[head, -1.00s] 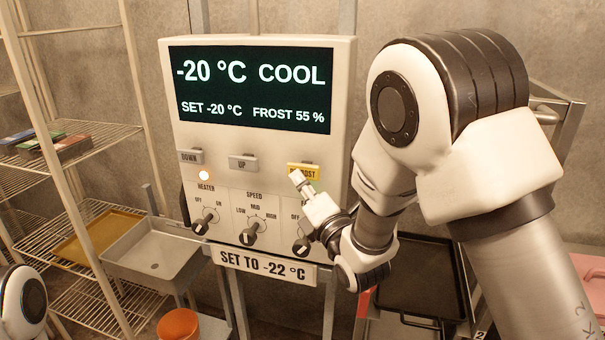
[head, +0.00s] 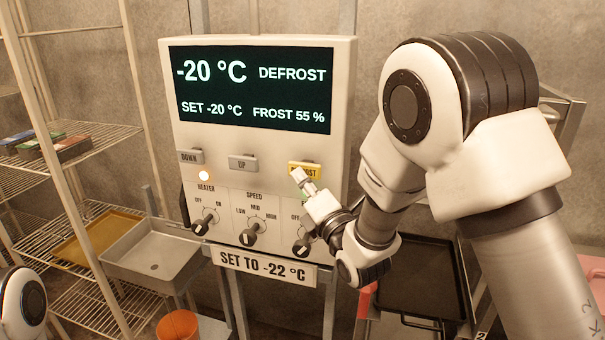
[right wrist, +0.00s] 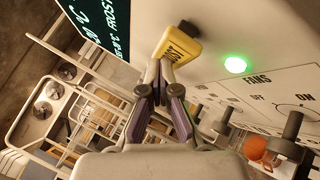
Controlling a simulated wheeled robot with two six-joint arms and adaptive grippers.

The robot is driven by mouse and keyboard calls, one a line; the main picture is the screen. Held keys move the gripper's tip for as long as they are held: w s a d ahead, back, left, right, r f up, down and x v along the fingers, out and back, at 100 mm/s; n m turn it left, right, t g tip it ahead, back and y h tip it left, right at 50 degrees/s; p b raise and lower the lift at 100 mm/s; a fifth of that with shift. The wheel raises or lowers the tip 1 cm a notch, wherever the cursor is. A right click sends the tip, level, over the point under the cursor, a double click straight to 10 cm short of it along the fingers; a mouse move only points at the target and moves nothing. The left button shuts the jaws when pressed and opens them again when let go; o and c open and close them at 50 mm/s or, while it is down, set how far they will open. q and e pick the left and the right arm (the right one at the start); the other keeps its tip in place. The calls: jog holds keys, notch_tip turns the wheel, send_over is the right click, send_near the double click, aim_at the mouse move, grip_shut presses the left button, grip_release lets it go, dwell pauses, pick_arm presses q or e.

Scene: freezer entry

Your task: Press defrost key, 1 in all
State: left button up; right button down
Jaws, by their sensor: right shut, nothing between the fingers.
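The yellow defrost key (head: 305,170) is on the right of the key row on the control panel (head: 345,110). It also shows in the right wrist view (right wrist: 178,46), tilted in the picture. The screen (head: 250,90) reads -20 °C, DEFROST, SET -20 °C, FROST 55 %. My right gripper (head: 299,175) is shut and empty, its tips at the lower left of the yellow key and covering part of its label. In the right wrist view its fingertips (right wrist: 160,68) are at the key's lower edge; I cannot tell whether they touch. My left gripper is out of view.
Grey DOWN (head: 190,157) and UP (head: 243,162) keys sit left of the yellow key. Several knobs, one of them the speed knob (head: 250,236), stick out below. A green lamp (right wrist: 235,64) glows near the key. A wire shelf (head: 80,150) stands left.

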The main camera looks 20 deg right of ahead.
jog(key=shift+s+a+f+b, duration=0.1)
jog(key=shift+s+a+b, duration=0.1)
jog(key=shift+s+b, duration=0.15)
jog(key=shift+s+a, duration=0.25)
jog(key=shift+s, duration=0.2)
jog(key=s+a, duration=0.1)
jog(key=s, duration=0.1)
jog(key=s+a+b, duration=0.1)
jog(key=s+a, duration=0.1)
dwell(0.5)
dwell(0.4)
